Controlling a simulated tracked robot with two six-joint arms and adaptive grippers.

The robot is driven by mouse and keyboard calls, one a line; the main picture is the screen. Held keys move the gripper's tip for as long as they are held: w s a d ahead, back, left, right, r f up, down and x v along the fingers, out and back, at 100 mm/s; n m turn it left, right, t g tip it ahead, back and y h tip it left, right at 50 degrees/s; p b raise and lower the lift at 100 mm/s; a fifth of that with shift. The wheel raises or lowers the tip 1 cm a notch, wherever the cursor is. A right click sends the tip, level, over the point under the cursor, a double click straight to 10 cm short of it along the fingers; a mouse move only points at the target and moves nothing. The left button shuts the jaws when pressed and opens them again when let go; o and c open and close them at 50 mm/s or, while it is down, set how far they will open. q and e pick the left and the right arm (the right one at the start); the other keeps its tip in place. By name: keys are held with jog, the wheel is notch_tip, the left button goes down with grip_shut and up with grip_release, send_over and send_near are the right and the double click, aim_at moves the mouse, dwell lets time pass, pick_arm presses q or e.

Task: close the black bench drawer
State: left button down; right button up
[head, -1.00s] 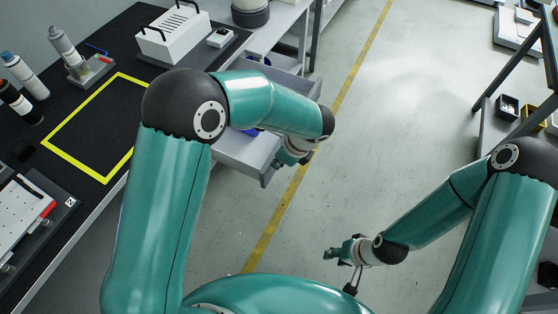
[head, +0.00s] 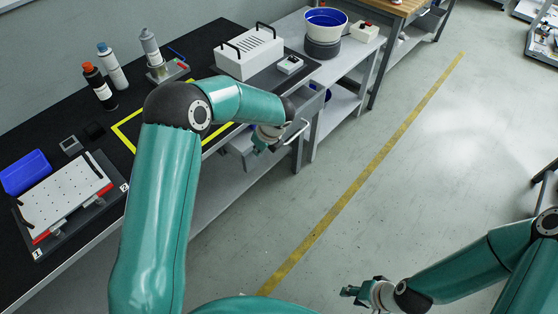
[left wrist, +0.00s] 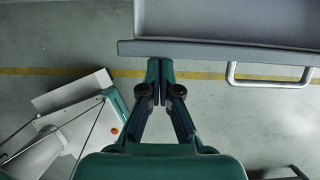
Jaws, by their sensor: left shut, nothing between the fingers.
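The grey drawer (head: 241,147) sits under the black-topped bench (head: 190,45) and sticks out from it; my left arm hides its middle. Its bar handle (head: 296,133) shows beside my left gripper (head: 262,142). In the left wrist view the drawer front (left wrist: 215,50) runs across the top, with the handle (left wrist: 270,82) to the right of my left gripper (left wrist: 160,64). That gripper is shut and empty, its tips at the front's outer face, left of the handle; I cannot tell if they touch. My right gripper (head: 358,292) hangs over open floor, empty; its fingers are too small to read.
On the bench stand a white box with black handles (head: 249,52), bottles (head: 100,87), a perforated plate (head: 65,195) and a blue bin (head: 25,172). A second table with a blue-lined bowl (head: 326,18) stands beyond. The floor (head: 400,190) right of the bench is clear.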

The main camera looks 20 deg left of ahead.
pick_arm(q)
jog(key=a, duration=0.1)
jog(key=w+a, duration=0.1)
jog(key=a, duration=0.1)
jog(key=w+a, duration=0.1)
jog(key=a, duration=0.1)
jog(key=shift+w+a+p, duration=0.15)
jog(key=shift+a+p, duration=0.05)
jog(key=shift+p, duration=0.2)
